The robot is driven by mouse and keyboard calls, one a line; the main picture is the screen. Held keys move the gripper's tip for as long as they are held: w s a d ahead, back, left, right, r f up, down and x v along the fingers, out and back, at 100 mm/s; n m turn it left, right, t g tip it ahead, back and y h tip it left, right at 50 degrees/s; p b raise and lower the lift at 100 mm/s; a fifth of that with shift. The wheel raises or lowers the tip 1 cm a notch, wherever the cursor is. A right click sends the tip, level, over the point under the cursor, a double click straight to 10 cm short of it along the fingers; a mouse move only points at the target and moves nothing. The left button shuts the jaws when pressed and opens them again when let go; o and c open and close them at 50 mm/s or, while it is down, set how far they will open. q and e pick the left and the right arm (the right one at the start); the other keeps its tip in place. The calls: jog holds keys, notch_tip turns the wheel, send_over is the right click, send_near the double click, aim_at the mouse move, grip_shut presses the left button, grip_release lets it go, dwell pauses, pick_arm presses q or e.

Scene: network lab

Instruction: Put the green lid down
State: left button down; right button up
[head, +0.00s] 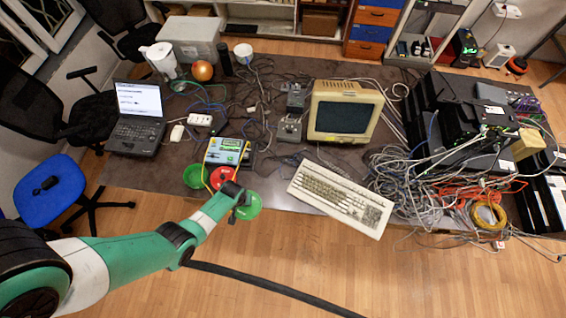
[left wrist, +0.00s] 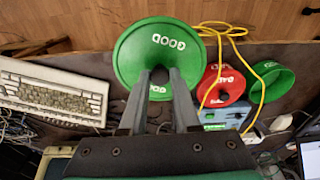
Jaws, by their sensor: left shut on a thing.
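The green lid (head: 248,208) is a round disc with "GOOD" on it, also large in the left wrist view (left wrist: 133,62). My left gripper (head: 240,197) is shut on the lid near its middle; its two fingers (left wrist: 160,78) also show in the left wrist view. The lid is at the table's front edge; I cannot tell its height above the table. To its left are a red round piece marked "BAD" (head: 222,178), also seen in the left wrist view (left wrist: 224,88), and a green open container (head: 194,176), also seen there (left wrist: 273,66). My right gripper is not in view.
A tester box (head: 226,150) with yellow cables stands behind the red piece. A cream keyboard (head: 335,193) lies to the right and a laptop (head: 138,118) to the left. Tangled cables (head: 420,185) fill the right side. Some bare tabletop (head: 150,178) shows at the front left.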

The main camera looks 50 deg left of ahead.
pick_arm(q)
jog(key=shift+w+d+f, duration=0.2)
jog(key=shift+d+f, duration=0.35)
jog(key=shift+d, duration=0.05)
jog(key=shift+b, duration=0.3)
jog(key=shift+a, duration=0.25)
jog(key=w+a+f+b, duration=0.4)
jog(key=w+b, duration=0.1)
jog(key=b, duration=0.3)
jog(key=w+a+f+b, duration=0.4)
jog(key=f+b, duration=0.1)
jog(key=b, duration=0.3)
jog(key=shift+w+a+f, duration=0.25)
jog(key=shift+w+a, duration=0.1)
jog(key=shift+a, duration=0.05)
jog(key=shift+w+a, duration=0.1)
jog(key=shift+r, duration=0.1)
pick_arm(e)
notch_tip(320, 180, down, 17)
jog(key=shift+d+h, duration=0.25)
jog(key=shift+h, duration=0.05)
